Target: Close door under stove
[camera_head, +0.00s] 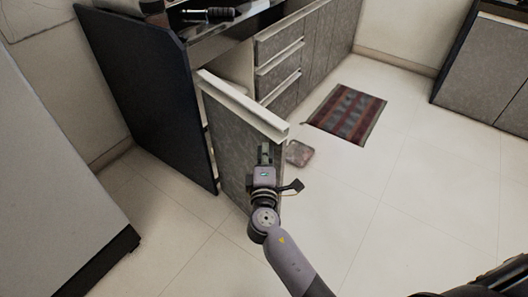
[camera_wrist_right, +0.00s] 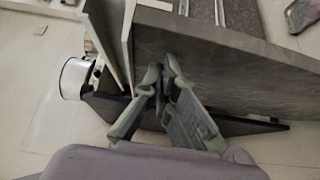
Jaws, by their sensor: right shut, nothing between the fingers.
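The door (camera_head: 230,145) is a grey stone-patterned panel with a pale top edge. It stands open, swung out into the room from below the stove counter (camera_head: 235,35). My right gripper (camera_head: 264,150) is shut and empty, close to the door's face near its free end. In the right wrist view the closed fingers (camera_wrist_right: 165,75) lie in front of the grey door panel (camera_wrist_right: 235,75); whether they touch it I cannot tell. My left gripper is in neither view.
A dark side panel (camera_head: 145,95) bounds the cabinet at the left. Drawers (camera_head: 280,70) line the counter to its right. A striped rug (camera_head: 347,112) and a small flat object (camera_head: 299,153) lie on the floor. The tiled floor at right is mostly clear.

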